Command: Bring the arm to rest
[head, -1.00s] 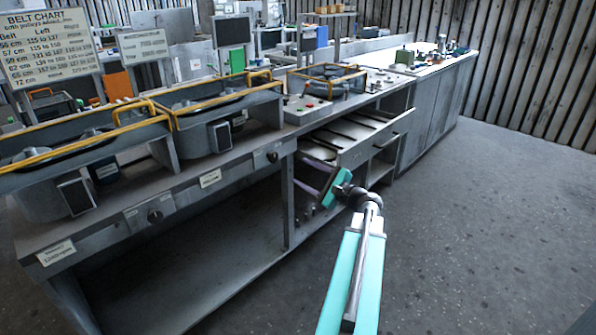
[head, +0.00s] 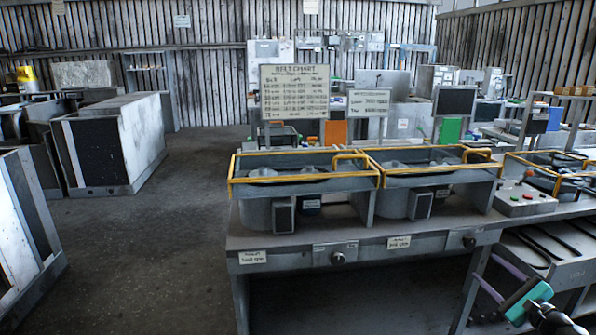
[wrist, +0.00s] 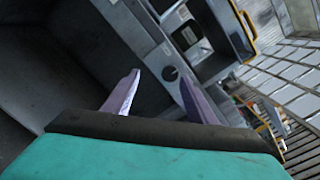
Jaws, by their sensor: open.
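In the wrist view my gripper (wrist: 161,80) also shows open and empty, with the bench front and a dark round knob (wrist: 171,73) beyond the fingertips. The arm behind the gripper is mostly cut off by the corner of the head view.
Two grey housings with yellow guard rails (head: 305,180) stand on the bench. A belt chart sign (head: 295,92) stands behind. Grey cabinets (head: 110,145) stand at left, with clear floor (head: 150,235) between them and the bench.

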